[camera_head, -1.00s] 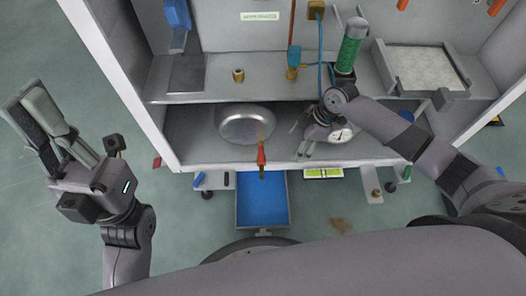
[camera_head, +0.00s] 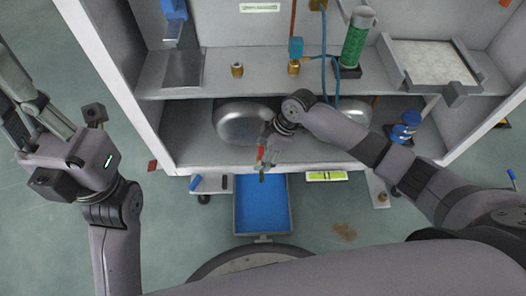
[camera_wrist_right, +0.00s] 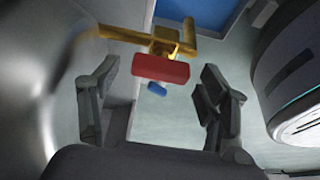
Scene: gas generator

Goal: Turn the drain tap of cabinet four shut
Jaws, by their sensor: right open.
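The drain tap has a red handle (camera_head: 260,153) and a brass body, and sits at the front edge of the cabinet's lower bay. In the right wrist view its red handle (camera_wrist_right: 160,68) lies crosswise below the brass body (camera_wrist_right: 165,42). My right gripper (camera_head: 268,150) is at the tap in the head view and partly covers it. In the right wrist view its two fingers (camera_wrist_right: 155,105) are spread, one on each side of the handle, with clear gaps. My left gripper (camera_head: 14,105) is at the far left, away from the cabinet, its tips cut off by the frame edge.
A blue tray (camera_head: 263,215) lies below the tap. A silver tank (camera_head: 240,122) stands behind it and also fills the left of the wrist view (camera_wrist_right: 35,110). A green cylinder (camera_head: 355,40) and a framed panel (camera_head: 432,66) are on the shelf above. Open floor lies in front.

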